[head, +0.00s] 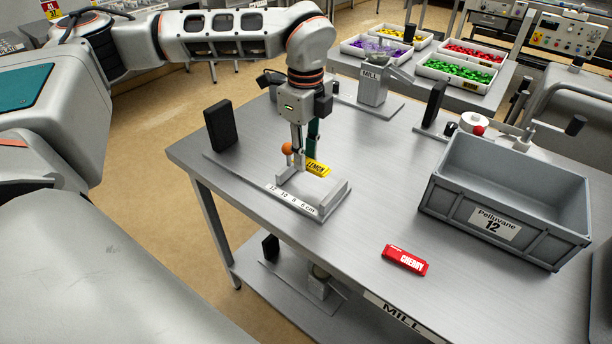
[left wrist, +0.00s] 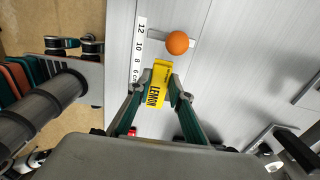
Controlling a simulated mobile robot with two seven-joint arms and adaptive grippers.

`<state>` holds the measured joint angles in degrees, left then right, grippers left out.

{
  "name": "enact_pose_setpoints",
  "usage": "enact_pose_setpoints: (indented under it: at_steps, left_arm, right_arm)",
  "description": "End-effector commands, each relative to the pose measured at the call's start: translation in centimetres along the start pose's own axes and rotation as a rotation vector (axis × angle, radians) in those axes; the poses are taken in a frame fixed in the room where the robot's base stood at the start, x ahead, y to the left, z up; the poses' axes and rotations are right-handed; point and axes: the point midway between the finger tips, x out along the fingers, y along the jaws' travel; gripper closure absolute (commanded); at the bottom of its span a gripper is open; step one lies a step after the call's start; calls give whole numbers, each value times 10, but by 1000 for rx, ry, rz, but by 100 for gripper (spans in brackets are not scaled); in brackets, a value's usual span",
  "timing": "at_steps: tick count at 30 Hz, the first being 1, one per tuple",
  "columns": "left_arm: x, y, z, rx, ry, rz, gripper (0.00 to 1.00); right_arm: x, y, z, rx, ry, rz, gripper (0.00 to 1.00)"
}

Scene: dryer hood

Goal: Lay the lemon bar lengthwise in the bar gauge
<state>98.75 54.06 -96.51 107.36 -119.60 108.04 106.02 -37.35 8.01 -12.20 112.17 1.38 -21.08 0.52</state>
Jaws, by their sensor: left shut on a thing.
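The yellow lemon bar (head: 317,168) is held in my left gripper (head: 306,152), over or at the bar gauge (head: 333,206). In the left wrist view the bar (left wrist: 157,84) lies between the two green fingers (left wrist: 155,92), its label reading along its length. The gauge is a low grey fixture on the table with a white cm scale (head: 291,200) along its front and an orange ball (head: 287,149) at its back left. I cannot tell whether the bar touches the gauge floor. My right gripper is not in view.
A red cherry bar (head: 405,260) lies on the steel table (head: 300,250) at the front. A grey crate (head: 494,228) marked Pelluvane 12 stands at the right. A black upright block (head: 220,126) stands left of the gauge. A mill (head: 374,84) stands behind. The table middle is clear.

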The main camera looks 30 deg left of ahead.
Motion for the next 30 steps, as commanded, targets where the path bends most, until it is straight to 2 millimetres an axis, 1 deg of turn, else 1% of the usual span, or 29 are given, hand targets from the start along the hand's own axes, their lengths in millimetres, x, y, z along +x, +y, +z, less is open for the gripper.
enact_pose_setpoints:
  at_steps: [1, 3, 8, 12, 16, 19, 25, 29, 30]
  left_arm:
    - [9, 1, 0, 0, 0, 2, 100]
    - [17, 0, 0, 0, 0, 0, 100]
    - [28, 0, 0, 0, 0, -1, 100]
    - [48, 0, 0, 1, -1, 2, 100]
    - [63, 0, 0, 0, 0, 1, 100]
    - [67, 0, 0, 0, 0, -1, 100]
    - [67, 0, 0, 0, 0, -1, 100]
    - [70, 0, 0, 0, 0, -1, 100]
    - [70, 0, 0, 0, 0, -1, 77]
  right_arm:
    - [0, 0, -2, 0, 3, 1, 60]
    - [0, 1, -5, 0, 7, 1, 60]
    - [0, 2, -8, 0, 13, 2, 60]
    - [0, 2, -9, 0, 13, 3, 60]
    - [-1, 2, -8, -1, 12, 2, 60]
    - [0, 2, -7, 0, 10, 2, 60]
    - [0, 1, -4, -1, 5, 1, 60]
    - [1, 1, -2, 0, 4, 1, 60]
    - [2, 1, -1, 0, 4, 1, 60]
